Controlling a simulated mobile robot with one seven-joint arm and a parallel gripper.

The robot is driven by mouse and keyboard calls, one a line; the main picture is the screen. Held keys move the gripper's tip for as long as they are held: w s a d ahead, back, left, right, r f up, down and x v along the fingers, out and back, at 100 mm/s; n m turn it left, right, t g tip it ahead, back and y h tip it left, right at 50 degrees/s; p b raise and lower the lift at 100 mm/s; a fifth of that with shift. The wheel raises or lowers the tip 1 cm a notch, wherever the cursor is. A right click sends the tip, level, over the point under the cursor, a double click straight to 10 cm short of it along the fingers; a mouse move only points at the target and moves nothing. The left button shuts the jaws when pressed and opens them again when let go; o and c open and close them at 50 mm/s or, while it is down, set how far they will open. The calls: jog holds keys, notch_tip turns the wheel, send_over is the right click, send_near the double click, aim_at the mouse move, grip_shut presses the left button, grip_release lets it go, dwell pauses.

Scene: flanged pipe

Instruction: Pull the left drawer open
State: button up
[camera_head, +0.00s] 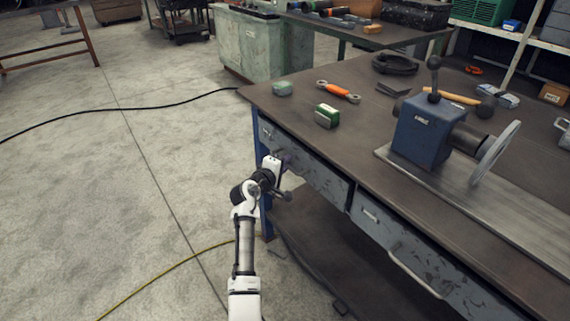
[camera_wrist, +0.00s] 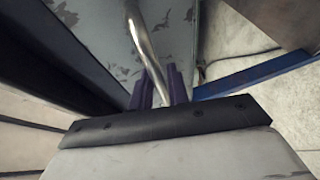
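The left drawer (camera_head: 318,178) is a worn grey front under the bench top, at the bench's left end. It looks flush with the bench. My gripper (camera_head: 281,160) is at the left part of this drawer front and hides part of it. In the wrist view the curved metal drawer handle (camera_wrist: 145,45) runs down between the two dark purple fingers of my gripper (camera_wrist: 160,88). The fingers sit close on both sides of the bar, and it fills the gap between them. The grey drawer front (camera_wrist: 172,30) shows behind the handle.
A right drawer (camera_head: 425,255) and a lower shelf (camera_head: 320,235) are nearby. Floor left of the bench is open, crossed by a yellow cable (camera_head: 165,272).

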grip_shut()
jog(key=s+a, duration=1)
jog(key=a, duration=0.4)
jog(key=s+a+p, duration=0.1)
jog(key=s+a, duration=1)
jog(key=a, duration=0.4)
jog(key=shift+o, duration=2)
grip_release()
jog(key=b+v, duration=0.1)
jog(key=v, duration=1.3)
